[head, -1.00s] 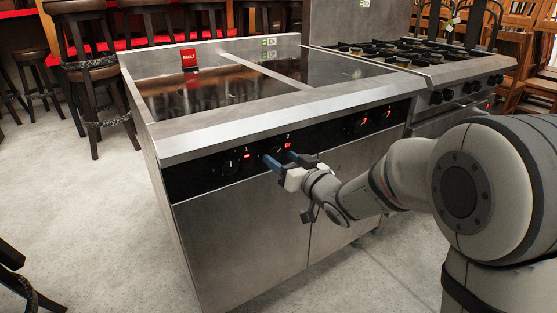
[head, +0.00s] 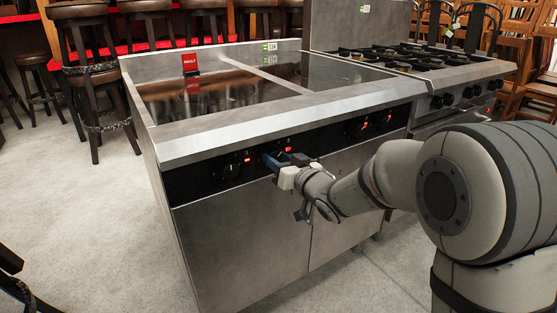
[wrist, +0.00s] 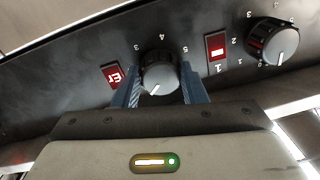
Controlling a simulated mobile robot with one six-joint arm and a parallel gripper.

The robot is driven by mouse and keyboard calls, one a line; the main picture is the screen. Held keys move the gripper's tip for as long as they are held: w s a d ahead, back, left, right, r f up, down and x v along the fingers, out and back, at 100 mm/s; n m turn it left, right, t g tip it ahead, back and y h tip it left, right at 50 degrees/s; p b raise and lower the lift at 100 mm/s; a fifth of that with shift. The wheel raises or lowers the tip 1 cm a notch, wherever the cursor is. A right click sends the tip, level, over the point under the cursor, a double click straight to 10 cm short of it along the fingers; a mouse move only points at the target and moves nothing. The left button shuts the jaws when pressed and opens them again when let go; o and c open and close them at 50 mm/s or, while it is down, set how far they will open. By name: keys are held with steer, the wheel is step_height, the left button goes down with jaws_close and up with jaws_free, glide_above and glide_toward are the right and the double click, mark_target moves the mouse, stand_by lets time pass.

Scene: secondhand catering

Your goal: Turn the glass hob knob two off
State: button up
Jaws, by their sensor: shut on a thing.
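The glass hob (head: 225,88) is set in the top of a steel unit with a black control panel (head: 328,137) along its front. My gripper (head: 281,158) is at the second knob from the left. In the wrist view, my gripper's two blue fingers (wrist: 160,90) are shut on the sides of this dark round knob (wrist: 159,74). The knob's white pointer line aims down and slightly left in that view. A lit red display (wrist: 112,75) is beside it. In the head view, my fingers mostly hide the knob.
Another knob (wrist: 270,43) and a lit red display (wrist: 216,46) are to the right in the wrist view. A red sign (head: 190,63) stands on the hob's back left. A gas range (head: 410,62) adjoins at right. Bare floor lies left and in front.

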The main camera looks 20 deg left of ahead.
steer(key=shift+c, duration=0.7)
steer(key=shift+n+b, duration=0.3)
steer(key=shift+n, duration=0.1)
steer(key=n+b, duration=0.6)
steer(key=n, duration=0.3)
steer(key=shift+h, duration=0.3)
steer(key=o, duration=1)
steer(key=shift+r, duration=0.1)
